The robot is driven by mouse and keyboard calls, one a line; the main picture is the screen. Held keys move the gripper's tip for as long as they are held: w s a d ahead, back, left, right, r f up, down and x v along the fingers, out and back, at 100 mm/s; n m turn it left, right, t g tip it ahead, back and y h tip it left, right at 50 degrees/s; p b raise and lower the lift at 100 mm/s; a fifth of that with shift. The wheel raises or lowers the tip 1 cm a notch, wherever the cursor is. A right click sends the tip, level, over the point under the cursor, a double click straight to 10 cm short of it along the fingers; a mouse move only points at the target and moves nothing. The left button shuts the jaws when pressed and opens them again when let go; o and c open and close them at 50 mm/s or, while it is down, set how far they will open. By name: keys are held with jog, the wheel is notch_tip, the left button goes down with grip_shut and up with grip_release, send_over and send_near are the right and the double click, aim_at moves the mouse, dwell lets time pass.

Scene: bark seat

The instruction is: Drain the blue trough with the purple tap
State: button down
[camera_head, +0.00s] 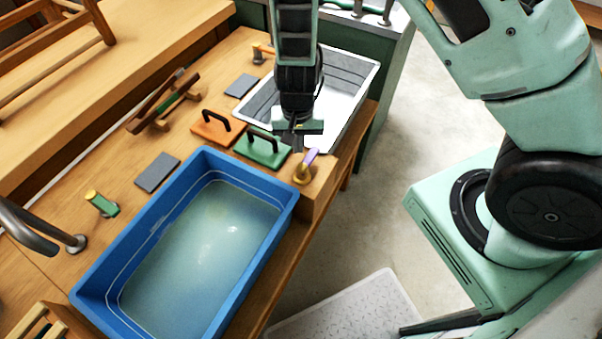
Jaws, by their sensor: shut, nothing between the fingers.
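The blue trough (86,292) stands on the wooden bench at lower left, with cloudy greenish water in it. The purple tap (306,163) sits on a wooden block just beyond the trough's far right corner; its purple lever tilts up from a brass body. My gripper (297,146) is shut and empty. Whether the fingertips touch anything cannot be told.
A white-grey trough (367,75) stands behind my gripper. Orange (208,130) and green (258,153) lids with black handles lie between the troughs. A green tap (103,204) and a grey faucet (38,229) stand left. A wooden rack (160,103) stands behind. Floor at right is partly clear.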

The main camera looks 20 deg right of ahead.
jog(key=shift+s+d+f+b, duration=0.1)
jog(key=shift+s+d+b, duration=0.55)
jog(key=shift+s, duration=0.3)
jog(key=shift+s+d+r+b, duration=0.1)
jog(key=shift+s+d+b, duration=0.35)
jog(key=shift+s+b, duration=0.45)
jog(key=shift+s+d+f+b, duration=0.1)
jog(key=shift+s+d+b, duration=0.5)
jog(key=shift+s, duration=0.45)
notch_tip(320, 180, up, 4)
jog(key=p, duration=0.4)
jog(key=shift+s+a, duration=0.1)
jog(key=s+a, duration=0.3)
jog(key=s, duration=0.2)
jog(key=shift+s, duration=0.4)
jog(key=shift+f+b, duration=1.8)
jog(key=shift+f, duration=0.1)
